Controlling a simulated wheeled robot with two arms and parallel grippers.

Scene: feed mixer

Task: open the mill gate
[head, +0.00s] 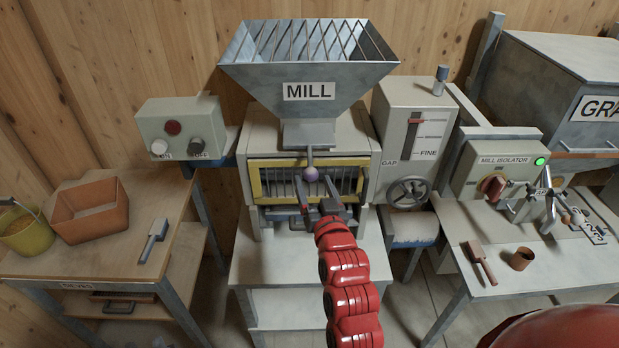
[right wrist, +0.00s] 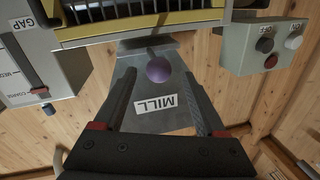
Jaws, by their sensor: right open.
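The mill (head: 306,91) stands in the middle of the head view, a grey hopper labelled MILL over a beige body. Under the hopper's throat a short rod ends in a purple knob (head: 310,174), in front of the yellow-framed grille. My right gripper (head: 316,190), on the red arm, is open just in front of the knob. In the right wrist view the knob (right wrist: 158,69) shows between the tips of the two dark fingers (right wrist: 157,78), with a gap on each side. The gate plate itself is not clearly visible. My left gripper is not in view.
A switch box (head: 184,130) is left of the mill. A gap lever panel (head: 412,135) with a handwheel (head: 409,192) is close on the right. The mill isolator (head: 498,175) has a lit green lamp. An orange bin (head: 88,212) stands on the left bench.

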